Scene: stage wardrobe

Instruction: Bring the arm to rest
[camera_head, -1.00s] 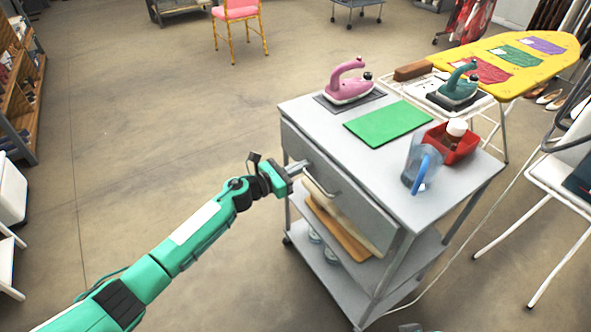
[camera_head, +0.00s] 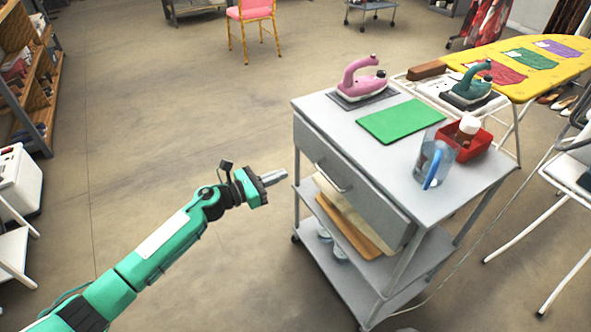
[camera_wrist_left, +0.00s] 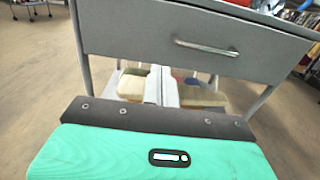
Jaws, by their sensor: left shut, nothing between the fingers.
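My left arm (camera_head: 160,245) comes in from the lower left in the head view. Its gripper (camera_head: 276,177) is shut and empty, held in the air just left of the grey trolley (camera_head: 330,106) and apart from it. The left wrist view shows the shut fingers (camera_wrist_left: 161,86) pointing at the trolley, below the drawer handle (camera_wrist_left: 207,48). The drawer (camera_head: 350,180) looks closed. My right gripper is not in view.
On the trolley are a pink iron (camera_head: 361,82), green mat (camera_head: 401,120), clear jug (camera_head: 433,160) and red box (camera_head: 478,146). A yellow ironing board (camera_head: 505,50) stands behind. Open floor (camera_head: 180,110) lies left of the trolley.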

